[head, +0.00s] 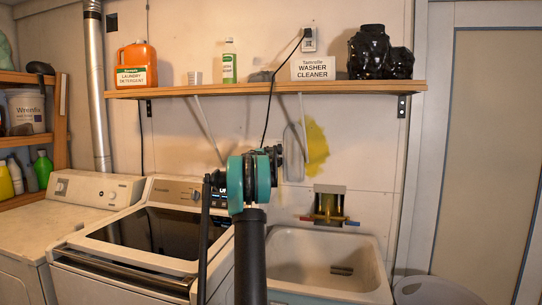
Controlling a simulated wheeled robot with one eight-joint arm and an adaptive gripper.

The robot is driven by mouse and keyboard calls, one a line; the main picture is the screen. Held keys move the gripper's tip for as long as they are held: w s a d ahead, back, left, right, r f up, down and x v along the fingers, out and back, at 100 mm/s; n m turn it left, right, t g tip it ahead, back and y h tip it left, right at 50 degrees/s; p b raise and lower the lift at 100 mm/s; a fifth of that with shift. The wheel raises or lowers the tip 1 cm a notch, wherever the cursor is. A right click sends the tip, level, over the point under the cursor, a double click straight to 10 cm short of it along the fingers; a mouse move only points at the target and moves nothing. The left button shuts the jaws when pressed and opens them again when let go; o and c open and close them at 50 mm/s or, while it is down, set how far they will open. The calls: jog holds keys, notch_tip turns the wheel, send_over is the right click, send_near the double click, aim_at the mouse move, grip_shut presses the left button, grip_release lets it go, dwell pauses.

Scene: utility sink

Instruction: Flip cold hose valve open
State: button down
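A recessed washer valve box (330,204) is on the wall above the sink, right of centre in the head view. A small blue handle (351,223), the cold side, sticks out at its lower right. A small red handle (307,218) sticks out at its lower left. The handles are too small to tell whether either valve is open. My arm stands up in the middle of the view, left of the box and apart from it in the picture. Dark parts at its upper end may be my gripper (272,158); its fingers cannot be made out.
A white utility sink (293,287) stands below the box. A washing machine (139,230) is to the left, partly behind my arm. A wooden shelf (270,90) with bottles crosses above. A pale rounded bin (436,291) stands right of the sink.

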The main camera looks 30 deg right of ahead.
jog(key=shift+s, duration=0.1)
jog(key=shift+s+d+n+t+y, duration=0.25)
jog(key=shift+n+t+y, duration=0.35)
jog(key=shift+t, duration=0.15)
jog(key=shift+s+d+n+t+y, duration=0.1)
jog(key=shift+s+n+t+y, duration=0.15)
jog(key=shift+n+t+y, duration=0.45)
jog(key=shift+s+d+n+t+y, duration=0.25)
jog(key=shift+n+t+y, duration=0.55)
jog(key=shift+y, duration=0.25)
jog(key=shift+s+d+n+t+y, duration=0.1)
jog(key=shift+s+n+t+y, duration=0.15)
jog(key=shift+n+t+y, duration=0.7)
jog(key=shift+y, duration=0.3)
jog(key=c, duration=1.9)
grip_release()
jog(key=shift+s, duration=0.15)
jog(key=v, duration=1.1)
jog(key=shift+s+a, duration=0.25)
jog(key=shift+s, duration=0.1)
